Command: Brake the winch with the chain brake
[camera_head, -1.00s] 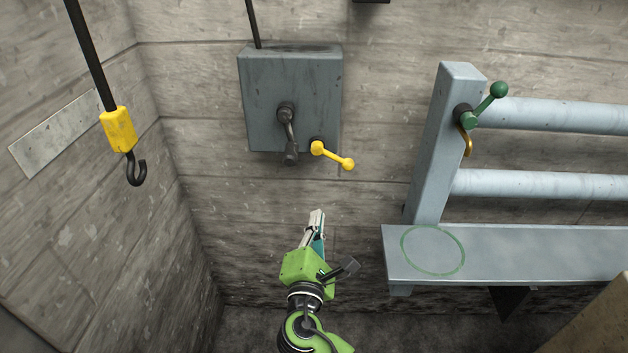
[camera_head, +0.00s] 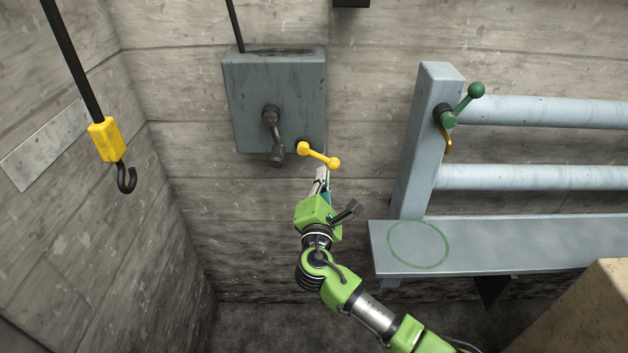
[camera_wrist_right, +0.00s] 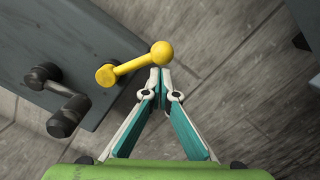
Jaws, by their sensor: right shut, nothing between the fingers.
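The winch is a grey box (camera_head: 290,85) on the back wall with a dark crank (camera_head: 273,135) on its front. A yellow lever with ball ends (camera_head: 319,155), which looks like the brake, sits at the box's lower right corner and slopes down to the right. My right gripper (camera_head: 323,172) is shut and empty, just below the lever's outer ball. In the right wrist view the shut fingertips (camera_wrist_right: 160,70) are right at the yellow ball (camera_wrist_right: 162,53); I cannot tell whether they touch. My left gripper is not in view.
A black rod with a yellow block (camera_head: 106,139) and hook (camera_head: 126,180) hangs at the left. At the right stand a pale blue post (camera_head: 424,150) with a green lever (camera_head: 464,105), rails and a shelf (camera_head: 540,250) with a green ring. Wall below the winch is clear.

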